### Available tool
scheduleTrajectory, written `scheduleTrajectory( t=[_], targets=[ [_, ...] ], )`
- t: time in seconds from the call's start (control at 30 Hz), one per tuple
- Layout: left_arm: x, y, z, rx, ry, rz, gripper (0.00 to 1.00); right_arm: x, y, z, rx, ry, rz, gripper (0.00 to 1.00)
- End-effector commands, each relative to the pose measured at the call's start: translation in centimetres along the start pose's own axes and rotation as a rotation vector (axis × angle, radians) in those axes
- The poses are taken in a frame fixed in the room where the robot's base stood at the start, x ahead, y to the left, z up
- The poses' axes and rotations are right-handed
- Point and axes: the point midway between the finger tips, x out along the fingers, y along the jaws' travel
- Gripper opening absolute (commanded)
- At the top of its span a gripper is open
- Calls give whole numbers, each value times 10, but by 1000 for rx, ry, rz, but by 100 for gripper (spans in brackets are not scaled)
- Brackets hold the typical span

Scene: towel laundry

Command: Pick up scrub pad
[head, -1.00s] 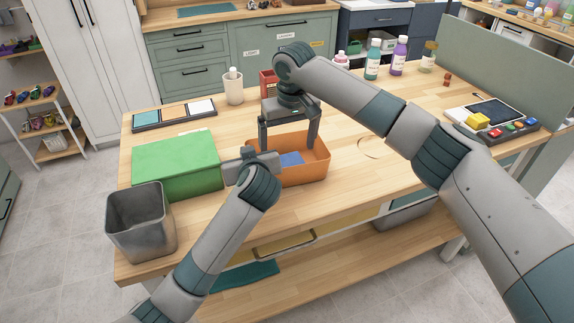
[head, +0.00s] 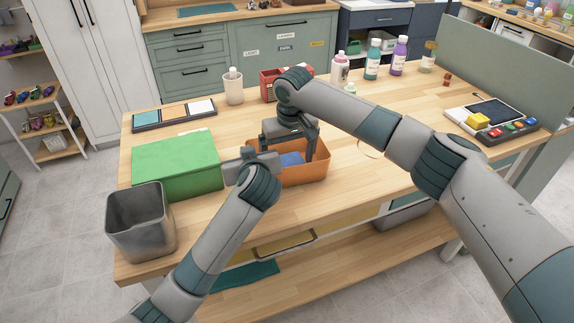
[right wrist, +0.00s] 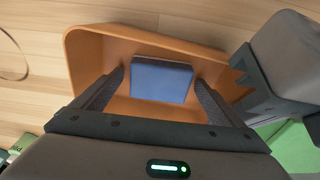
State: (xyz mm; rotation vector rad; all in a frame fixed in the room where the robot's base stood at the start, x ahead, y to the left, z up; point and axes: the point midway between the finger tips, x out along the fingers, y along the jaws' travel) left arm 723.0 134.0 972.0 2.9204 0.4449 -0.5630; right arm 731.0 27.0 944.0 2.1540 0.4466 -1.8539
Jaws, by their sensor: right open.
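The scrub pad looks like a blue block (right wrist: 161,80) lying inside the orange bin (right wrist: 88,48). In the head view the pad (head: 291,158) shows partly, inside the bin (head: 305,174) on the table. My right gripper (right wrist: 160,76) is open, with one finger on each side of the pad and visible gaps between. In the head view my right gripper (head: 288,150) reaches down into the bin from above. My left gripper (head: 250,163) is at the bin's left rim; whether its jaws are shut on the rim is unclear.
A green box (head: 176,163) and a grey metal container (head: 140,222) stand left of the bin. A beige cup (head: 233,88), a red container (head: 270,84) and several bottles (head: 373,60) stand behind. The front right of the table is clear.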

Motion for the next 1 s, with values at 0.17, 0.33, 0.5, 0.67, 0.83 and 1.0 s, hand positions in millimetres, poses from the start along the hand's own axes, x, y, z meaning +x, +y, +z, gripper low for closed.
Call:
scheduleTrajectory(
  t=[0.17, 0.33, 0.5, 0.67, 0.83, 1.0],
  targets=[
    [0, 0, 0, 0, 0, 0, 0, 0, 0, 0, 0, 0, 0, 92],
    [0, 0, 0, 0, 0, 0, 0, 0, 0, 0, 0, 0, 0, 87],
    [0, 0, 0, 0, 0, 0, 0, 0, 0, 0, 0, 0, 0, 47],
    [0, 0, 0, 0, 0, 0, 0, -1, 0, 0, 0, 0, 0, 47],
    [0, 0, 0, 0, 0, 0, 0, -2, 0, 0, -1, 1, 1, 47],
    [0, 0, 0, 0, 0, 0, 0, -14, 0, -3, -1, 2, 0, 47]
  ],
)
